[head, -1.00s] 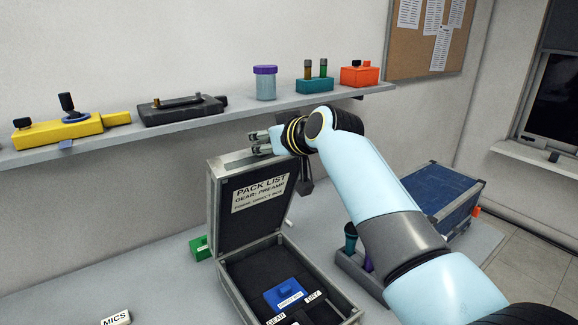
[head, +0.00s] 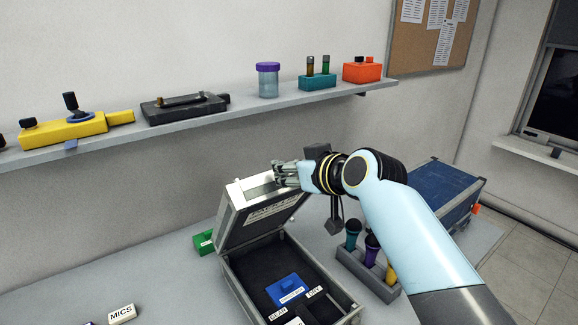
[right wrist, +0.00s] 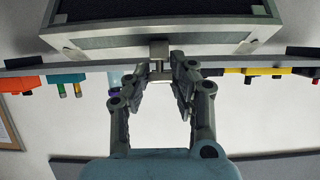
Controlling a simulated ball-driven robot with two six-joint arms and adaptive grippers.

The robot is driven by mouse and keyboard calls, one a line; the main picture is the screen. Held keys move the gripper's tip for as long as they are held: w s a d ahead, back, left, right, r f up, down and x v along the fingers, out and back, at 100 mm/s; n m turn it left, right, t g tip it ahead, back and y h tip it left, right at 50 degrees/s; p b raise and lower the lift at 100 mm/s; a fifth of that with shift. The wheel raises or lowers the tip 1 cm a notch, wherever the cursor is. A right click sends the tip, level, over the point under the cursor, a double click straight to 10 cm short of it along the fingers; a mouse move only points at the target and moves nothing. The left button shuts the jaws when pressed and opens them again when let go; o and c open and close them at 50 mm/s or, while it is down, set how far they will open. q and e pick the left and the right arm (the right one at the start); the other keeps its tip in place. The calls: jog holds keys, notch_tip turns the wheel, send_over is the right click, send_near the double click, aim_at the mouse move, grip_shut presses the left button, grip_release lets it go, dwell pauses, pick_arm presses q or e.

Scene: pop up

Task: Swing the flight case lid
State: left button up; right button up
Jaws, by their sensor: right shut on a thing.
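The base holds a blue box (head: 286,290) and compartments labelled GEAR and DRY. My right gripper (head: 281,172) is at the lid's top edge, shut on its latch tab. In the right wrist view the fingers (right wrist: 161,85) close around the small metal tab (right wrist: 159,55) on the lid rim (right wrist: 160,38). The pack list label inside the lid is seen at a steep slant. My left gripper is not in view.
A microphone holder (head: 365,272) stands right of the case, with a blue case (head: 440,195) behind it. A green box (head: 203,242) sits left of the lid. A wall shelf (head: 240,112) with several devices runs behind. A MICS tag (head: 121,314) lies front left.

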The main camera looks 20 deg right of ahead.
jog(key=shift+r, duration=0.1)
jog(key=s+d+f+b, duration=0.2)
jog(key=s+d+f, duration=0.1)
jog(key=s+f, duration=0.4)
jog(key=shift+s+b, duration=0.4)
jog(key=shift+s, duration=0.55)
jog(key=shift+d, duration=0.1)
jog(key=shift+f, duration=0.1)
jog(key=s+d+f+b, duration=0.2)
jog(key=s+f+b, duration=0.4)
jog(key=f, duration=0.3)
jog(key=shift+s+d+f+b, duration=0.2)
jog(key=shift+s+f+b, duration=0.15)
jog(key=shift+b, duration=0.55)
